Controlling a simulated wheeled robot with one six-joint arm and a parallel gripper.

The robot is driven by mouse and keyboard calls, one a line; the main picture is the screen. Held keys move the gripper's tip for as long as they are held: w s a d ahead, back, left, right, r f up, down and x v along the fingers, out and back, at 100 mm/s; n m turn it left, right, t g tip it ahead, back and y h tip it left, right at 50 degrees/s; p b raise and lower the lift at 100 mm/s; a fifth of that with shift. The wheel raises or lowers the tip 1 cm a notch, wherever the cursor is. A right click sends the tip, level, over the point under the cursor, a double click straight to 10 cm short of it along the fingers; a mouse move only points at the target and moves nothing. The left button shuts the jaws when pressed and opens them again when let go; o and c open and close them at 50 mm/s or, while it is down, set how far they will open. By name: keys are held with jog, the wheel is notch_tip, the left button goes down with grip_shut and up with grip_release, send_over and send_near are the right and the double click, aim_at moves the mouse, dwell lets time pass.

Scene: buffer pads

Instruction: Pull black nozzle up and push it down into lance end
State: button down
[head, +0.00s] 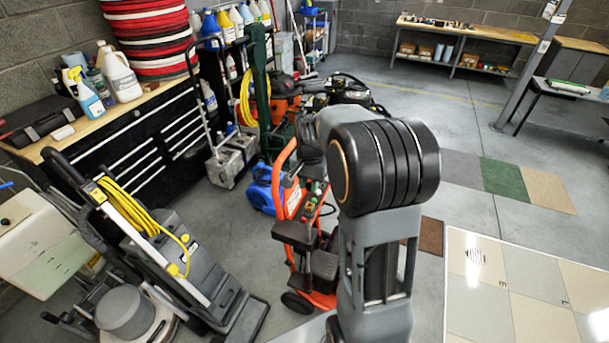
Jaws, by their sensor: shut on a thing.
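My arm (380,250) rises in the front centre of the head view, with its big black ribbed joint (385,165) at the top. The joint hides what lies behind it, and I cannot make out my gripper's fingers. An orange pressure washer (284,232) stands just left of my arm, with small coloured parts on its upper panel. I cannot pick out the black nozzle or the lance end; they are hidden or too small to tell.
A floor machine with a yellow cord (135,212) stands at the left. A wooden-topped bench (95,122) holds bottles (121,76) and stacked round pads (150,35). A low tiled platform (490,300) is at the right. Open floor (435,120) lies behind it.

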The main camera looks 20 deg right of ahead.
aim_at(309, 190)
jog(key=shift+f, duration=0.15)
dwell(0.3)
jog(key=shift+f+b, duration=2.15)
jog(key=shift+f, duration=0.6)
jog(key=shift+f+b, duration=0.35)
jog(key=shift+f, duration=0.15)
dwell(0.4)
jog(key=c, duration=0.8)
grip_release()
jog(key=shift+c, duration=0.2)
notch_tip(309, 190, up, 14)
jog(key=shift+f+b, duration=0.1)
jog(key=shift+b, duration=0.45)
